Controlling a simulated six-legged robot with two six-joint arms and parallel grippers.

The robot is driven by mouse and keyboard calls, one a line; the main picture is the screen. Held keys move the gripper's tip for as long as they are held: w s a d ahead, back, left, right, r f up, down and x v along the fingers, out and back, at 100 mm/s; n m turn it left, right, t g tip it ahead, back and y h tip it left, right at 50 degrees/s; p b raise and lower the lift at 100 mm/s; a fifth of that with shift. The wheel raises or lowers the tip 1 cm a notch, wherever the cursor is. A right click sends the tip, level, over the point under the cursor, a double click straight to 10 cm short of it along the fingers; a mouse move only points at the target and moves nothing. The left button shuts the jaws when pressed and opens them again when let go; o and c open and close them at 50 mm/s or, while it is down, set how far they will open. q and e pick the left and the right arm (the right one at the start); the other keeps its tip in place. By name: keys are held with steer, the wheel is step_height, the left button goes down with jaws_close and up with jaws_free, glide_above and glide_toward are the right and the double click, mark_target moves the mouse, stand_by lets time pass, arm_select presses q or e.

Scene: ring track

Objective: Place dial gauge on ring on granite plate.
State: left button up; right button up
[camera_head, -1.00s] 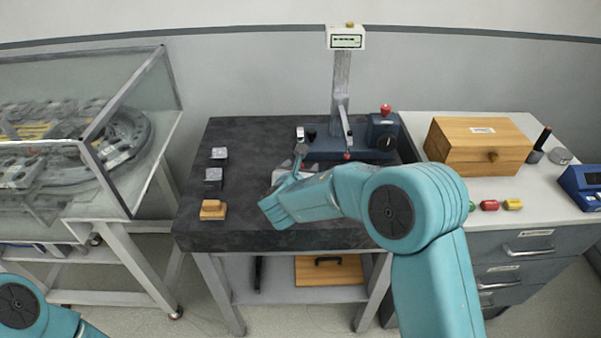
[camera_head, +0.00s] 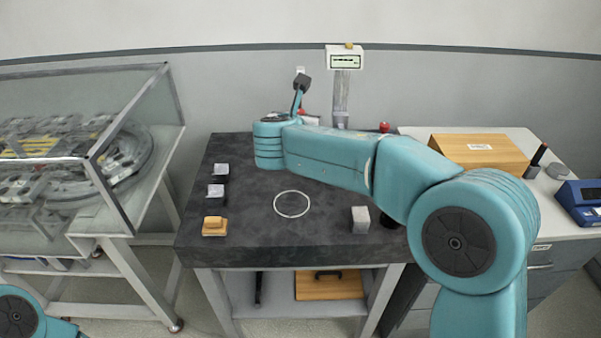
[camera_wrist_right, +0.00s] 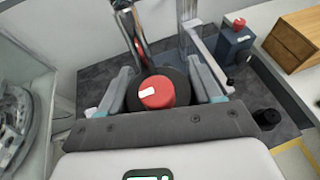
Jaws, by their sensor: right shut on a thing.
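My right gripper (camera_wrist_right: 163,80) has its two grey fingers on either side of a round dark thing with a red top, which looks like the dial gauge (camera_wrist_right: 157,92). A shiny metal rod rises beside it in the wrist view. In the head view my raised right arm hides most of this gripper, above the back of the plate. A thin white ring (camera_head: 292,216) lies flat on the dark granite plate (camera_head: 255,235), clear of the arm and bare inside. My left gripper is out of view; only part of my left arm shows at bottom left.
Two small grey-topped blocks (camera_head: 216,191) and a wooden block (camera_head: 214,226) line the plate's left side. A grey block (camera_head: 360,220) stands at front right. The measuring stand's display (camera_head: 346,61) rises behind. A wooden box (camera_head: 478,152) is on the right bench.

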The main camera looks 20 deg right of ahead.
step_height(320, 180, down, 19)
steer(key=shift+f+b, duration=0.1)
steer(key=shift+b, duration=1.1)
steer(key=shift+w+f, duration=0.15)
steer(key=shift+f, duration=0.05)
steer(key=shift+f, duration=0.1)
steer(key=o, duration=1.6)
steer(key=shift+f, duration=0.15)
